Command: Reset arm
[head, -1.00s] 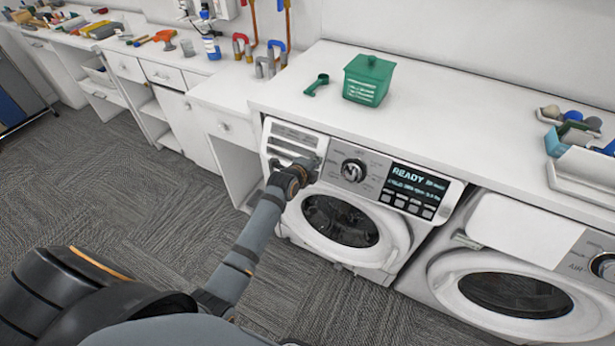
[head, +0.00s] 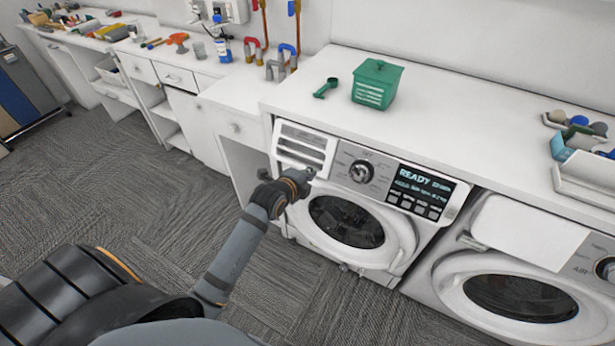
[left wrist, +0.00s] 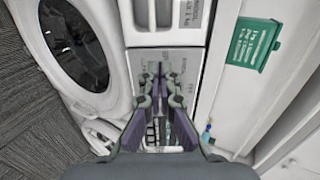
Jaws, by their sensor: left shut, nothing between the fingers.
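My left gripper (head: 310,173) is in front of the washing machine (head: 402,254), at the lower right of its detergent drawer (head: 303,146) and left of its round knob (head: 361,172). Whether the fingertips touch the machine is unclear. The washer door (head: 346,222) is shut and its display (head: 424,186) reads READY. My right gripper is not in view.
A green box (head: 377,84) and a green scoop (head: 326,88) stand on the white counter (head: 450,118). The box also shows in the left wrist view (left wrist: 254,44). A second machine (head: 520,275) stands to the right. Carpet floor (head: 140,190) at the left is clear.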

